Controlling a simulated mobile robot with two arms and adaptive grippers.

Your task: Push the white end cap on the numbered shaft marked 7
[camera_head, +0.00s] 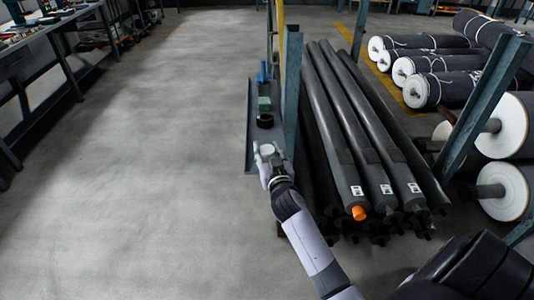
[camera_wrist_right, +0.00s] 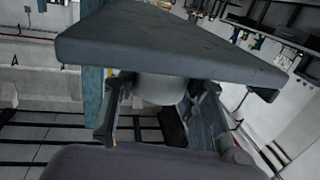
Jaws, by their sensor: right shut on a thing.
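My right gripper (camera_head: 268,158) is shut on a white end cap (camera_head: 268,149) at the near end of a narrow grey shelf. In the right wrist view the cap (camera_wrist_right: 162,90) sits between the two fingers, partly hidden behind the grey shelf plate (camera_wrist_right: 165,40). Long dark grey shafts lie in a stack to the right of the gripper. Three upper ones carry white labels: the left shaft (camera_head: 335,130), the middle shaft (camera_head: 362,135) and the right shaft (camera_head: 392,140). Their numbers are too small to read. The left one has an orange end cap (camera_head: 359,212). My left gripper is not in view.
The narrow shelf (camera_head: 249,150) holds a black round piece (camera_head: 264,121), a green box (camera_head: 264,103) and a blue item (camera_head: 262,75). A blue-grey post (camera_head: 292,90) stands between shelf and shafts. Large rolls (camera_head: 430,65) lie at right.

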